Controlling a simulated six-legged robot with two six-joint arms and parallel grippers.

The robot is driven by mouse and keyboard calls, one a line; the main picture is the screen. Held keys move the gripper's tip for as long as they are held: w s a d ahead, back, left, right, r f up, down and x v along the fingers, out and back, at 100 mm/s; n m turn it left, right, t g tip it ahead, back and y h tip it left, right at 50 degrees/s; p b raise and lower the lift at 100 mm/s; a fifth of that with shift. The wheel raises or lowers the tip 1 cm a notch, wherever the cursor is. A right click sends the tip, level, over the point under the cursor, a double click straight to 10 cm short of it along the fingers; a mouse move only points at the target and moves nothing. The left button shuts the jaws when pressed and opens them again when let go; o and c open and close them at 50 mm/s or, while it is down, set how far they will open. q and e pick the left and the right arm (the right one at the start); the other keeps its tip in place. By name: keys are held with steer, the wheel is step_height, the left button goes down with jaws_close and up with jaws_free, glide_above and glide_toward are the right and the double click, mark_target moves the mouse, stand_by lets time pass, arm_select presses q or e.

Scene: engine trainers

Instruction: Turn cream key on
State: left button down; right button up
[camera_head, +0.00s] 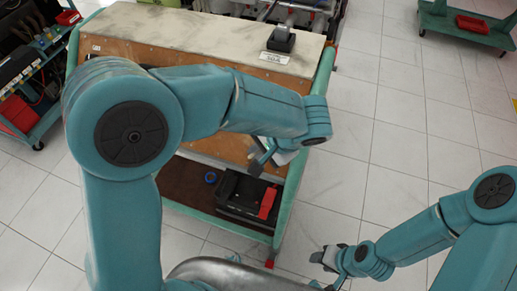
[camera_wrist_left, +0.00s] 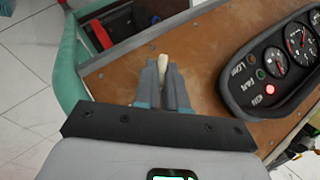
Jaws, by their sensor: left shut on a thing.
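The cream key (camera_wrist_left: 163,61) shows in the left wrist view as a small pale tip between the fingers of my left gripper (camera_wrist_left: 165,72). The fingers are shut on it, over the brown wooden panel (camera_wrist_left: 198,95). How far the key is turned cannot be told. In the head view my left gripper (camera_head: 262,160) is at the front panel of the trainer bench, and the key is hidden there. My right gripper (camera_head: 325,258) hangs over the floor at the lower right, apart from the bench, and its jaws are too small to judge.
A gauge cluster (camera_wrist_left: 233,88) with a lit red lamp stands right of the key in the wrist view. The teal-framed bench (camera_head: 318,110) has a lower shelf with a black and red box (camera_head: 248,196). A cart (camera_head: 40,120) stands left.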

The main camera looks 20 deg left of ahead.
arm_select(q)
steer(key=c, duration=1.2)
jaws_free()
steer(key=shift+s+f, duration=0.15)
steer(key=shift+f, duration=0.05)
steer(key=shift+a, duration=0.1)
steer(key=shift+r, duration=0.15)
steer(key=p+v, duration=0.1)
steer(key=v, duration=1.5)
steer(key=shift+r, duration=0.1)
